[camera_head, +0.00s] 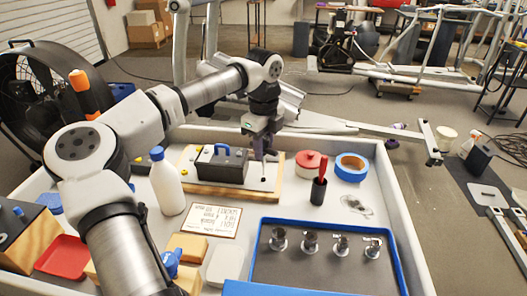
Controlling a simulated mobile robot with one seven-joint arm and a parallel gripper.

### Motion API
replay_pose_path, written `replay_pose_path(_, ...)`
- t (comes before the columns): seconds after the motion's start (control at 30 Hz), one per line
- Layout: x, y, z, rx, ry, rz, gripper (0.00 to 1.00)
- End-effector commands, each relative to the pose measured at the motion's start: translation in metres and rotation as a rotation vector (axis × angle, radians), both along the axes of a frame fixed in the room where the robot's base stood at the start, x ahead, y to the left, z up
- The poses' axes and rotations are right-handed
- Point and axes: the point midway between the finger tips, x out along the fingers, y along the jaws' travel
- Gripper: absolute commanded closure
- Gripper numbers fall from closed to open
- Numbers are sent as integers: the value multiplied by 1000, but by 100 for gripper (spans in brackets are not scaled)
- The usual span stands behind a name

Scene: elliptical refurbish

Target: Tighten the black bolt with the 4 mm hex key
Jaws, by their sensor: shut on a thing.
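My gripper (264,154) is over the right part of a wooden board with a pale top (282,185). It is shut on a thin dark shaft (263,171), which looks like the hex key and points down to the board. Whether its tip touches anything is too small to tell. The black bolt cannot be made out; it may be at the shaft's lower end. A black box with a blue part on top (222,166) sits on the board, just left of my gripper.
A white bottle with a blue cap (167,182) stands left of the board. A red-handled tool in a black holder (318,190), a blue tape roll (351,167) and a red round object (308,163) are to the right. A blue-rimmed tray (262,268) with several metal pieces is in front.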

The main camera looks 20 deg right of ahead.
Motion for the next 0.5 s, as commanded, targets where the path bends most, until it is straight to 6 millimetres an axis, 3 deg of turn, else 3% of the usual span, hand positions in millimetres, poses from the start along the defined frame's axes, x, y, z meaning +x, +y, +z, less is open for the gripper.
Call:
replay_pose_path(0.23,0,0,-2,1,-2,282,100)
replay_pose_path(0.5,0,0,0,1,1,325,100)
